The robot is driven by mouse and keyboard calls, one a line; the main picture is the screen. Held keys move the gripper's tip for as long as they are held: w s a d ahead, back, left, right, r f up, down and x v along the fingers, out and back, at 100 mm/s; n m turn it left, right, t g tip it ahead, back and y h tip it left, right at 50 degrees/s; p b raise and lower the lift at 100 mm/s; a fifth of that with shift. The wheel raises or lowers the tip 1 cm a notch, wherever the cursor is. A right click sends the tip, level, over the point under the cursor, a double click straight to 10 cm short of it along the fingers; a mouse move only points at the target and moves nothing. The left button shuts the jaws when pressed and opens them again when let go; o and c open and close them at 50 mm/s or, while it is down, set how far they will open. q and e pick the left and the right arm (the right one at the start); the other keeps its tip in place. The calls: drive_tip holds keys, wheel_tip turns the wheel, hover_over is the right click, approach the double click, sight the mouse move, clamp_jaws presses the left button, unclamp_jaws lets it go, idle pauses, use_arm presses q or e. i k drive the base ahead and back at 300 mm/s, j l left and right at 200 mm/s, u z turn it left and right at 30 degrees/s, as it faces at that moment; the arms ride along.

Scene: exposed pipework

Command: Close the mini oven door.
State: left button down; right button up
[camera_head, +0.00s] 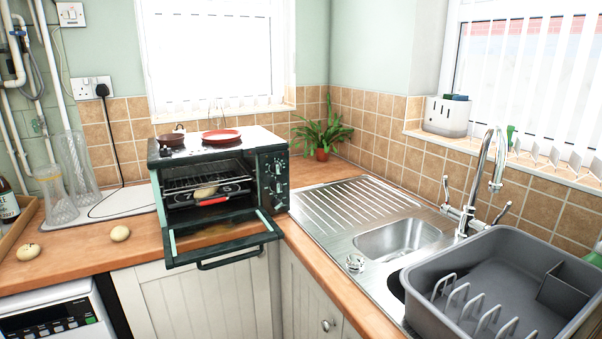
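The mini oven (274,178) stands on the wooden counter in the corner, left of the sink. Its glass door (218,240) is open, folded down and out toward me, with the dark handle (230,259) along its lower front edge, past the counter edge. Inside are wire racks and a pale roundish item (206,191) beside something red. The control knobs are on the oven's right front panel. Neither of my grippers shows in the head view.
A red plate (221,135) and a brown bowl (170,140) sit on top of the oven. Two pale round items (120,233) and glass vases (77,165) are at left. A sink (398,238) and a grey dish rack (510,285) are at right. A potted plant (322,140) stands behind.

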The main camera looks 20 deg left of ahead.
sight(172, 260)
drive_tip(key=u, duration=1.2)
